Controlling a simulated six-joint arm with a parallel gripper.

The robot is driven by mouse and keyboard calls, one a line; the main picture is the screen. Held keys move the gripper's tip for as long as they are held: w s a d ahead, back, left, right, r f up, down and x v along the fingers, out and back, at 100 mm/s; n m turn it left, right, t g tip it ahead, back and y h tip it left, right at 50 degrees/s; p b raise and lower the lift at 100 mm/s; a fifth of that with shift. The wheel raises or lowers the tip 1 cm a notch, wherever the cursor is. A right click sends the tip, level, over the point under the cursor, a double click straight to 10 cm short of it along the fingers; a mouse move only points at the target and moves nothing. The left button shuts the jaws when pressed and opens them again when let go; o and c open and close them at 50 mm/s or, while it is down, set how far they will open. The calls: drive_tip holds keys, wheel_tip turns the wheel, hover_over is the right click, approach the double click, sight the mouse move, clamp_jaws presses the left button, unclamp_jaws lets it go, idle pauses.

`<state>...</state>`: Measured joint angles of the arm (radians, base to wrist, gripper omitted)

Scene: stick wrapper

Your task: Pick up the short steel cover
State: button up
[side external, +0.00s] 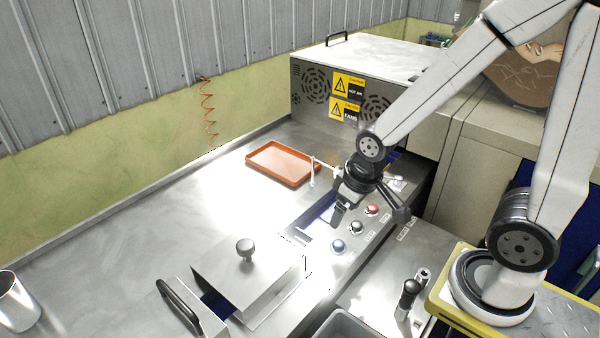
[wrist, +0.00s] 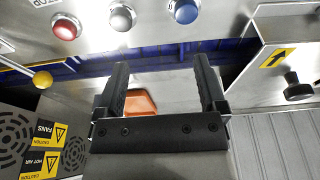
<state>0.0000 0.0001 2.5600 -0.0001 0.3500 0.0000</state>
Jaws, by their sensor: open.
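A steel cover with a round knob (side external: 225,268) sits at the lower middle of the side view, over the machine's channel. I take it as the short steel cover. A steel plate with a dark knob (wrist: 299,92) at the right edge of the wrist view appears to be the same cover, cut off by the frame. My gripper (side external: 371,213) is open above the button panel, up and to the right of the cover and apart from it. In the wrist view my gripper (wrist: 161,66) has its two black fingers spread with nothing held between them.
Red (side external: 372,209), white (side external: 356,227) and blue (side external: 338,245) buttons are below my gripper. An orange tray (side external: 283,163) lies farther back. The vented machine box (side external: 312,92) stands behind. A black handle (side external: 178,306) is left of the cover; a steel cup (side external: 17,303) is far left.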

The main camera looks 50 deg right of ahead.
drive_tip(key=shift+w+d+t, duration=0.2)
drive_tip(key=shift+w+t, duration=0.1)
drive_tip(key=shift+w, duration=0.15)
drive_tip(key=w+n+t, duration=0.4)
drive_tip(key=w, duration=0.3)
wheel_tip(320, 180, up, 2)
drive_tip(key=n+g+y, duration=0.1)
drive_tip(key=n+y, duration=0.8)
drive_tip(key=y, duration=0.3)
hover_over(270, 249)
drive_tip(key=d, duration=0.3)
drive_tip(key=shift+s+r, duration=0.1)
drive_tip(key=shift+s, duration=0.05)
drive_tip(key=shift+s+a+r+n+g+y, duration=0.15)
drive_tip(key=shift+s+a+n+g+y, duration=0.15)
drive_tip(key=shift+s+g, duration=0.25)
drive_tip(key=shift+x, duration=1.3)
drive_tip(key=shift+w+a, duration=0.1)
drive_tip(key=shift+w, duration=0.1)
